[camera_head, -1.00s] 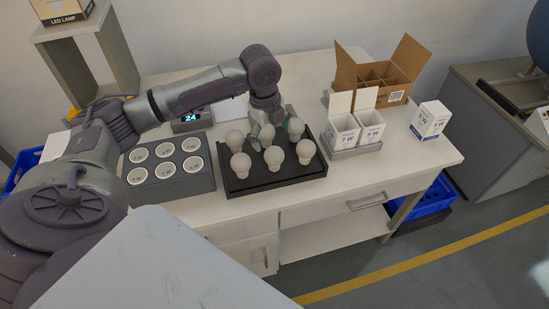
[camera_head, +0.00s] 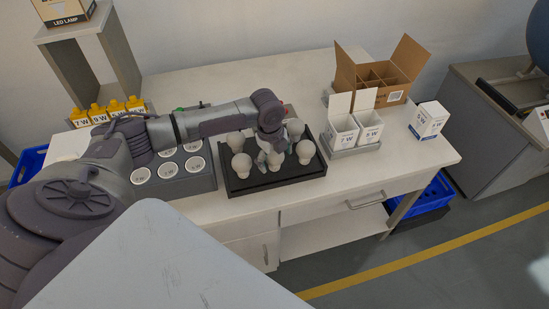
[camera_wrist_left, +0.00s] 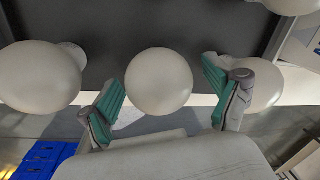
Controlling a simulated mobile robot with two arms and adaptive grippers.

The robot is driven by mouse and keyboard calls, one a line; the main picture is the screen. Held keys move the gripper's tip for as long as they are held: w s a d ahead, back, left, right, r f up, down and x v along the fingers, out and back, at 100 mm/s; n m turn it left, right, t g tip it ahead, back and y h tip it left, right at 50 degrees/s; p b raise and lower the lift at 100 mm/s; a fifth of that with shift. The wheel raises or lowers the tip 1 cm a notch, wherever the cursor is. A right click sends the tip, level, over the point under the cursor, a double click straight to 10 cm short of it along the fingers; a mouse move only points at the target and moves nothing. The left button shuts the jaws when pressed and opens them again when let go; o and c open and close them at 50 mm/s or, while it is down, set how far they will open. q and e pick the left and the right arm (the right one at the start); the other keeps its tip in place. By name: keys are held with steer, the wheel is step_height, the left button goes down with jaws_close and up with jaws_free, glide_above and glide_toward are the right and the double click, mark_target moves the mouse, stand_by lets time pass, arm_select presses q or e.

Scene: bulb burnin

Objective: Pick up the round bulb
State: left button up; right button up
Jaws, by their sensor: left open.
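Several pale, rounded bulbs stand in the black tray (camera_head: 232,188) in the head view. The front middle bulb (camera_head: 274,160) is below my left gripper (camera_head: 275,149); the one behind it is hidden by my arm. In the left wrist view a round white bulb (camera_wrist_left: 158,82) lies between the open, teal-padded fingers of my left gripper (camera_wrist_left: 164,92). No grip on it shows. A larger-looking bulb (camera_wrist_left: 38,78) is on the left, and another (camera_wrist_left: 262,88) is partly behind the right finger. My right gripper is not in view.
A grey socket block (camera_head: 190,184) with white round holders is left of the tray. White bulb boxes (camera_head: 342,138) and an open cardboard carton (camera_head: 392,90) are on the right. Yellow boxes (camera_head: 97,113) stand at the far left.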

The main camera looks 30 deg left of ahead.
arm_select(q)
steer(key=c, duration=1.2)
steer(key=shift+r, duration=0.1)
